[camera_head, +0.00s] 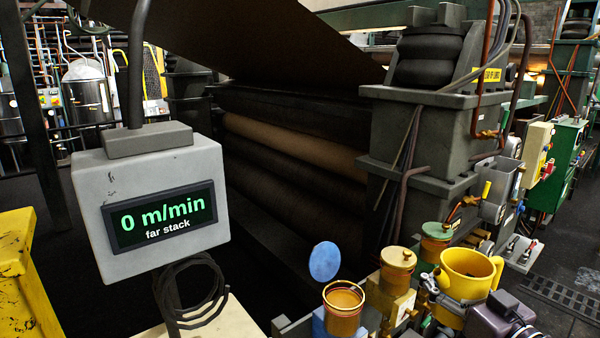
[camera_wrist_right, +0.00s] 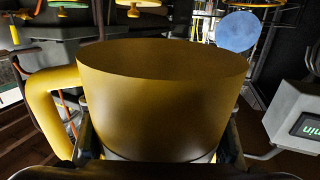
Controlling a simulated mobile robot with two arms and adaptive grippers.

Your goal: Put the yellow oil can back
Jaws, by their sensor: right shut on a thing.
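The yellow oil can (camera_head: 468,268) is a wide, open-topped vessel with a loop handle, upright at the lower right of the head view. My right gripper (camera_head: 438,296) is shut on its body. In the right wrist view the can (camera_wrist_right: 165,95) fills the middle, its handle to the left, with my right gripper's fingers (camera_wrist_right: 162,152) on either side. The can hides most of the gripper, and its bottom is out of sight. I cannot tell whether anything supports it from below. My left gripper is not in view.
An open blue oiler cup (camera_head: 343,312) has its round blue lid (camera_head: 325,261) raised. Yellow (camera_head: 397,262) and green (camera_head: 437,233) lidded cups stand close to the can. A grey box (camera_head: 498,185) and small grey tray (camera_head: 522,252) are at the machine's right. A display box (camera_head: 150,205) hangs left.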

